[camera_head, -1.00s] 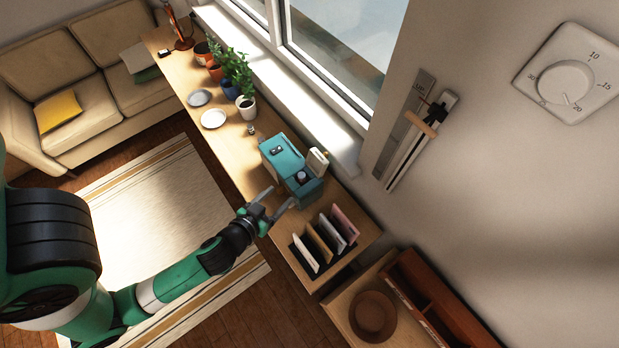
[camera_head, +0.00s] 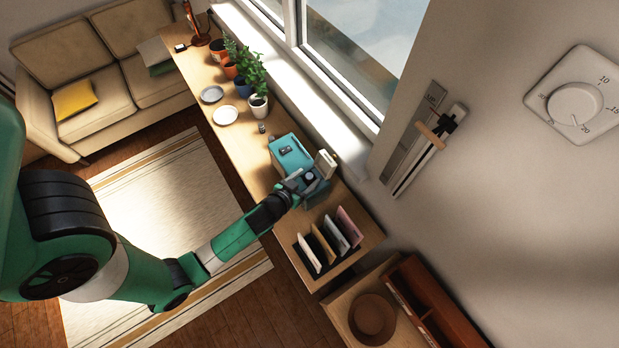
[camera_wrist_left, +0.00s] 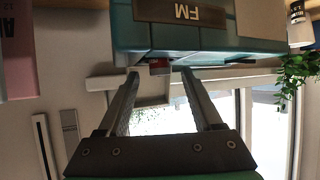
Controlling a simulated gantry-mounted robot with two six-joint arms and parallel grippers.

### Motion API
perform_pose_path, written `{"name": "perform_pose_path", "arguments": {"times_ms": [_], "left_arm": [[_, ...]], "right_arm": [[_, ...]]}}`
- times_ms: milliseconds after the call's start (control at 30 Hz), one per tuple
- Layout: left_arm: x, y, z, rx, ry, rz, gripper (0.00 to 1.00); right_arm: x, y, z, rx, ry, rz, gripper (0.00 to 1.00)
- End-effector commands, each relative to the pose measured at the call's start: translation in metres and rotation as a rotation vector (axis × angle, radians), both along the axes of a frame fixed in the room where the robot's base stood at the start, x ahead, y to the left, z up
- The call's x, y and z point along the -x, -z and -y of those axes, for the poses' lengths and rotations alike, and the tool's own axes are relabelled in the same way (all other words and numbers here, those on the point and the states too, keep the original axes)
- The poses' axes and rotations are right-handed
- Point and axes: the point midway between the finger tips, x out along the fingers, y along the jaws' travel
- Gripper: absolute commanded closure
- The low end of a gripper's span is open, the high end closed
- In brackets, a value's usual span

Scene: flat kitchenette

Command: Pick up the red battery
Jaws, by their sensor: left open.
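A teal radio-like box (camera_head: 288,152) marked FM stands on the long wooden counter, and it fills the top of the left wrist view (camera_wrist_left: 208,39). A small red piece (camera_wrist_left: 159,66), likely the red battery, shows at the box's edge in the left wrist view, mostly hidden. In the head view I cannot make it out. My left gripper (camera_head: 301,183) is open at the near end of the box. In the left wrist view its fingertips (camera_wrist_left: 160,73) lie on either side of the red piece, with nothing clearly held. My right gripper is not in view.
A pale upright flap (camera_head: 326,163) stands at the box's window side. A rack of upright thin books or cards (camera_head: 328,243) sits close to my gripper. Plates (camera_head: 225,115) and potted plants (camera_head: 252,75) stand further along the counter (camera_head: 243,147). A small grey cylinder (camera_head: 262,128) stands beyond the box.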

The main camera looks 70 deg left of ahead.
Motion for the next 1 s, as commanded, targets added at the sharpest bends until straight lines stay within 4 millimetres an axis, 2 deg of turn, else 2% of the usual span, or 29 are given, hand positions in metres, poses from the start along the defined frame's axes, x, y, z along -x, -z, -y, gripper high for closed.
{"name": "perform_pose_path", "arguments": {"times_ms": [200,567,1000], "left_arm": [[-0.0007,0.0005,-0.0005,0.0,0.0,0.0,0.35],[-0.0005,0.0004,-0.0003,0.0,0.0,0.0,0.99],[-0.0007,-0.0031,-0.0001,0.0,0.001,0.001,1.0]], "right_arm": [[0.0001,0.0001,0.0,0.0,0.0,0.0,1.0],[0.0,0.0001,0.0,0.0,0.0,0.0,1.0],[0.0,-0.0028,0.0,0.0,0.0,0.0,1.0]]}}
